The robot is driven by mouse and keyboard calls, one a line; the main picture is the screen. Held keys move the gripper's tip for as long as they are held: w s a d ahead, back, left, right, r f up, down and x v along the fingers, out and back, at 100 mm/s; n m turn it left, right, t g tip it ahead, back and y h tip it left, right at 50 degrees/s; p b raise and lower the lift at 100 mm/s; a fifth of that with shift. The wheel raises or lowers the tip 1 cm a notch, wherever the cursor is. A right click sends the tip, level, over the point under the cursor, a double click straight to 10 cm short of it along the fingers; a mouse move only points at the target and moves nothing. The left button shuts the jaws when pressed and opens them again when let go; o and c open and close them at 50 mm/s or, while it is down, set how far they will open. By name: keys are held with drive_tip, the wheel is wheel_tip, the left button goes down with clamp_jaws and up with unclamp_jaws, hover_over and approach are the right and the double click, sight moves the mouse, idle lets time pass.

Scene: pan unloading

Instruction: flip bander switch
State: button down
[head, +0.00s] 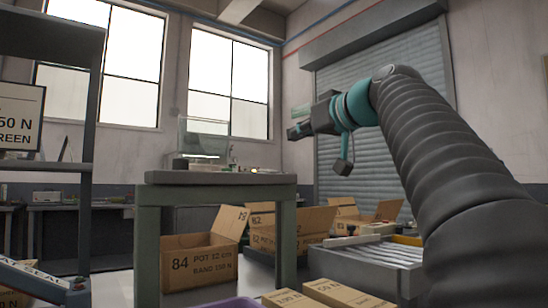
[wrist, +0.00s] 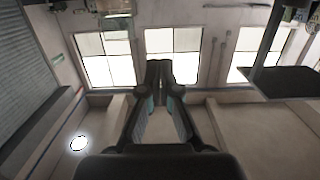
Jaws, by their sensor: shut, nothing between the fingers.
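My gripper (head: 292,133) is raised in the air at centre right in the head view, pointing left, above and right of the grey table. In the wrist view its dark fingers (wrist: 159,66) come together at their tips, with nothing between them. I cannot make out a bander or its switch for certain in either view. A blue-grey sloped piece with lettering (head: 35,280) is cut off at the lower left of the head view; I cannot tell what it is.
A grey table (head: 215,179) stands at centre; small items lie near its far edge. A dark shelf frame (head: 88,130) with a sign (head: 20,118) stands left. Windows appear upside down in the wrist view.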

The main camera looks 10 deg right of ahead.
drive_tip(key=p+x, duration=0.2)
drive_tip(key=x, duration=0.7)
drive_tip(key=shift+w+a, duration=0.15)
drive_tip(key=shift+a, duration=0.05)
drive_tip(key=shift+w+a+f+b, duration=0.1)
drive_tip(key=shift+w+f+b, duration=0.1)
drive_tip(key=shift+f+b, duration=0.3)
drive_tip(key=shift+w+f+b, duration=0.15)
drive_tip(key=shift+f+b, duration=0.05)
drive_tip(key=shift+f, duration=0.5)
drive_tip(key=shift+w+f, duration=0.1)
drive_tip(key=shift+f, duration=0.75)
drive_tip(key=shift+f+b, duration=0.1)
drive_tip(key=shift+b, duration=0.25)
drive_tip(key=shift+w+a+f+b, duration=0.1)
drive_tip(key=shift+f+b, duration=0.25)
drive_tip(key=shift+w+r+p, duration=0.1)
drive_tip(key=shift+r+p, duration=0.55)
wheel_tip(320, 180, up, 3)
drive_tip(key=shift+w+a+r+p, duration=0.1)
drive_tip(key=shift+w+p, duration=0.05)
drive_tip(key=shift+p, duration=0.7)
drive_tip(key=r+v, duration=0.2)
drive_tip(key=v, duration=0.7)
drive_tip(key=shift+r+b, duration=0.15)
drive_tip(key=shift+b, duration=0.2)
